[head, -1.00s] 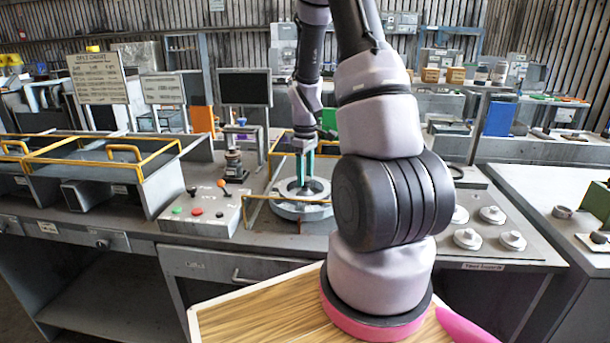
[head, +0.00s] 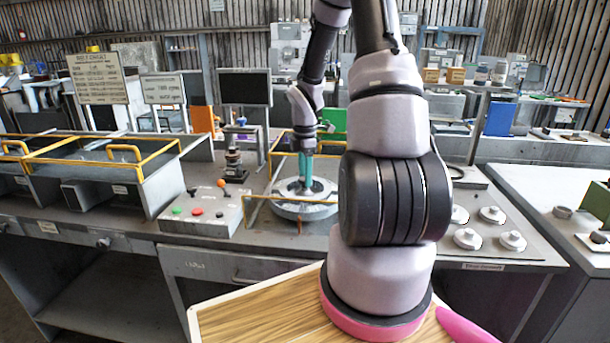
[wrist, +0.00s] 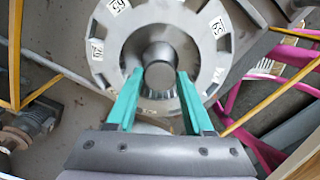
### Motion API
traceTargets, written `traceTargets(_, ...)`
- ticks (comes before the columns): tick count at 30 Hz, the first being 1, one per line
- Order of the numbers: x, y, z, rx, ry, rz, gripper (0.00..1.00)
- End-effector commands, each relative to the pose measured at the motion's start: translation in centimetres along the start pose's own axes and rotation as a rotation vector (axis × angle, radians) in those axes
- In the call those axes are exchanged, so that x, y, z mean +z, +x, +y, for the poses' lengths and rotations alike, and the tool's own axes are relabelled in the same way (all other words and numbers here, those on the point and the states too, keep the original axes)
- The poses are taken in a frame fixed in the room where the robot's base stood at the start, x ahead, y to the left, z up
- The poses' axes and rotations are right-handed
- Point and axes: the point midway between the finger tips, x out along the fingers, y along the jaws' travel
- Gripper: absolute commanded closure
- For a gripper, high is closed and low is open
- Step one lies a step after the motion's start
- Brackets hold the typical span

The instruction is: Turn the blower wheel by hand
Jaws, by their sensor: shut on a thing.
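The blower wheel (wrist: 105,62) is a grey metal disc with notches and small white number labels around its rim and a round hub (wrist: 160,76) in its middle. In the head view the wheel (head: 289,208) lies flat on the bench. My gripper (wrist: 160,80) points down at the wheel's centre, with one teal finger on each side of the hub, shut on it. In the head view my gripper (head: 305,184) stands upright over the wheel and hides part of its middle.
A yellow rail (head: 262,200) runs around the wheel. A control box (head: 205,212) with coloured buttons stands to its left. A plate with several white knobs (head: 468,238) lies to the right. A dark screen (head: 245,87) stands behind.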

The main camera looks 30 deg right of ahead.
Motion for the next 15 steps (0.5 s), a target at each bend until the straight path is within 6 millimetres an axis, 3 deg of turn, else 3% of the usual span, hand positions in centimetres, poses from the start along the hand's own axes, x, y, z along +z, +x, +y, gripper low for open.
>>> traceTargets(15,0.08,-0.03,0.06,0.002,-0.193,-0.001,1.0)
